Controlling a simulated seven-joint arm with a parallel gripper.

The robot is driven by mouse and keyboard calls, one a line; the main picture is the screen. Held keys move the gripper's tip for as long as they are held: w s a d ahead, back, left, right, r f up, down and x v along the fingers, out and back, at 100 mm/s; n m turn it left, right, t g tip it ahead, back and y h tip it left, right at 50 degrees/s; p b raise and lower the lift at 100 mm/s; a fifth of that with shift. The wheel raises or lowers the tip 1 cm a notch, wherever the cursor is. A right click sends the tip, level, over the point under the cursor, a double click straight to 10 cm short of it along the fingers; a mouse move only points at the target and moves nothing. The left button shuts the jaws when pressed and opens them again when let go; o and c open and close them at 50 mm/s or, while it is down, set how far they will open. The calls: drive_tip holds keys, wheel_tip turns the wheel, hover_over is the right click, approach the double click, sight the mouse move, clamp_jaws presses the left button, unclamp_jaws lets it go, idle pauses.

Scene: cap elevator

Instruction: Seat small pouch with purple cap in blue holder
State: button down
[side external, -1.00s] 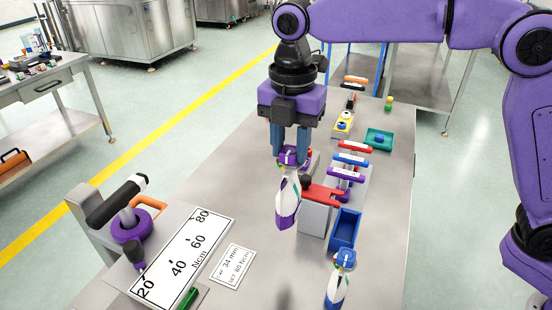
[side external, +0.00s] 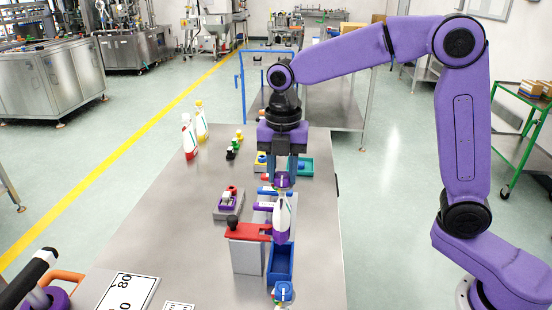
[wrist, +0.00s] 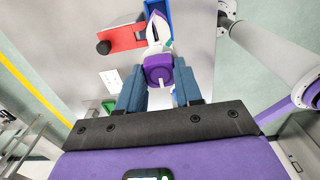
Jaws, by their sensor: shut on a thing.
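My gripper (side external: 283,178) is shut on the purple cap (wrist: 158,70) of a small white pouch (side external: 282,212) with a purple lower end. The pouch hangs upright below the fingers. The blue holder (side external: 280,268) is an open-topped box on the table. In the side view the pouch's lower end overlaps the holder's far end. I cannot tell whether it is above the holder or inside its rim. In the wrist view the pouch (wrist: 155,32) extends toward the holder (wrist: 165,10), which is partly hidden behind it.
A red clamp (side external: 248,231) on a grey block stands left of the holder. A blue-capped pouch (side external: 283,291) is at the front edge of the picture. Red and yellow bottles (side external: 190,138) stand far left. A teal tray (side external: 305,166) is behind my gripper. The table's left middle is clear.

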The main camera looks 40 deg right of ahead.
sight(282, 192)
drive_tip(key=shift+f, duration=0.5)
drive_tip(key=shift+f, duration=5.95)
drive_tip(key=c, duration=0.7)
unclamp_jaws()
drive_tip(key=shift+o, duration=0.2)
drive_tip(key=shift+r, duration=3.5)
